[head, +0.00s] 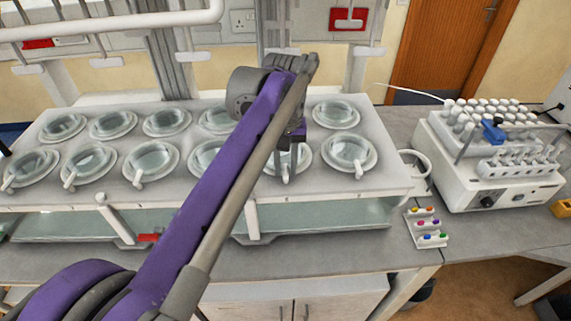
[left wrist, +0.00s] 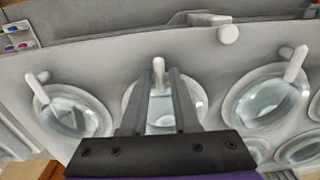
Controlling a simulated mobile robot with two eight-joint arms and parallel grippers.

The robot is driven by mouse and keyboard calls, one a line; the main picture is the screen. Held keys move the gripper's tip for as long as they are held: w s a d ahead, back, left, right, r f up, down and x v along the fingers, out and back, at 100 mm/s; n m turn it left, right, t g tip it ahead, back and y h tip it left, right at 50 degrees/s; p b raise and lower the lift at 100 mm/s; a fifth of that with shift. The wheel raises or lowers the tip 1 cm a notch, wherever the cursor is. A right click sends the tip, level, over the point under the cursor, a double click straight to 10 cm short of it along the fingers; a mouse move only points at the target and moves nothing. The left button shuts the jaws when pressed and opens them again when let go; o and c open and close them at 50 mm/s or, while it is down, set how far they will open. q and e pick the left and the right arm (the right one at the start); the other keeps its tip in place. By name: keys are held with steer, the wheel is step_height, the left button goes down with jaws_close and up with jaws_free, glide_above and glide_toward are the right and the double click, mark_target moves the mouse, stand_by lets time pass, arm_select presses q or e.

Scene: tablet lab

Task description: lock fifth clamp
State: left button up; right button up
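The grey apparatus (head: 395,180) has two rows of round glass-lidded vessels, each front one with a small pale clamp lever. The fifth front vessel from the left (head: 305,158) is partly hidden by my left gripper (head: 289,162). Its clamp lever (head: 285,179) points toward the front edge. In the left wrist view, that lever (left wrist: 158,72) stands at the tips of my left gripper's two dark fingers (left wrist: 161,85), which are apart. I cannot tell whether they touch it. The neighbouring levers (left wrist: 42,78) and (left wrist: 295,63) stand clear on either side. My right gripper is not in view.
A white tube-rack machine (head: 490,165) and a small tray of coloured pieces (head: 427,228) stand to the right. A white knob post (head: 252,218) sticks out at the apparatus's front edge. My left arm hides part of the fourth front vessel (head: 203,158).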

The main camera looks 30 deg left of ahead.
mark_target(286, 169)
arm_select(q)
step_height(286, 169, up, 11)
steer(key=p, duration=0.1)
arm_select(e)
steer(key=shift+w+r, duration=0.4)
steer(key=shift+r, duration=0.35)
arm_select(q)
steer(key=shift+f, duration=0.15)
